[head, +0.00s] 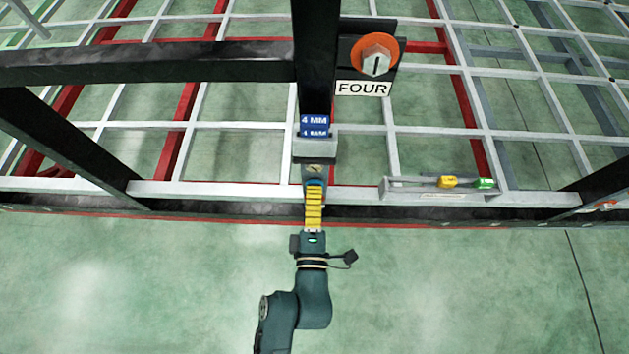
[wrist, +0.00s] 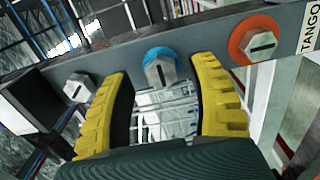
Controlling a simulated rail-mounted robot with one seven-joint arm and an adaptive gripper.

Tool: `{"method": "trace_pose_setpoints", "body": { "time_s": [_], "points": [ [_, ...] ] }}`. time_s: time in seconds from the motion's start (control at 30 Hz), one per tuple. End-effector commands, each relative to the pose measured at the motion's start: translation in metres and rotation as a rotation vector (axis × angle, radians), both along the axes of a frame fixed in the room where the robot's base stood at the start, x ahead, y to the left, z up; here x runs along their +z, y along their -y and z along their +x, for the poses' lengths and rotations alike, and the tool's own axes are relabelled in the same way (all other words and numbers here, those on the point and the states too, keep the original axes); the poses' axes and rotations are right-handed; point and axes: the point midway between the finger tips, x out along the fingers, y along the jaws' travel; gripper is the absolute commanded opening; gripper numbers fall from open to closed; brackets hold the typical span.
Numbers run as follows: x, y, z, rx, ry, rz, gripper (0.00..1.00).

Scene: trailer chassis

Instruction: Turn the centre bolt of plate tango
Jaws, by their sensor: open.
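Plate tango (wrist: 208,45) shows in the wrist view as a dark grey bar with a white TANGO label (wrist: 311,28) at its right end. Its centre bolt (wrist: 160,71) is a grey hex head with a slot and a blue ring. My gripper (wrist: 161,69) is open, with nothing held. The centre bolt appears between its two yellow fingertips, with a gap on each side; I cannot tell whether the fingertips reach around it. In the head view my gripper (head: 314,190) points at the foot of the black post, and the bolt is not clear there.
A plain grey bolt (wrist: 79,88) is left of the centre bolt, and an orange-ringed bolt (wrist: 260,43) is right. In the head view, a FOUR plate has an orange-ringed bolt (head: 376,56). A tray (head: 408,190) with small yellow and green items lies on the rail at right.

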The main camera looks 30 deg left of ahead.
Motion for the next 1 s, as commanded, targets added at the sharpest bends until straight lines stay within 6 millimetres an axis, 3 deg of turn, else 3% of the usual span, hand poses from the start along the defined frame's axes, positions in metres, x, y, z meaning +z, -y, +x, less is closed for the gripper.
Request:
{"method": "trace_pose_setpoints", "body": {
  "time_s": [0.17, 0.43, 0.73, 1.0],
  "points": [
    [0.0, -0.008, 0.016, 0.0, 0.0, 0.0, 0.59],
    [-0.001, -0.008, 0.017, 0.0, -0.001, 0.0, 0.6],
    [-0.001, -0.008, 0.017, 0.0, -0.001, 0.0, 0.02],
    [-0.001, -0.008, 0.017, 0.0, -0.001, 0.0, 0.0]
  ]
}}
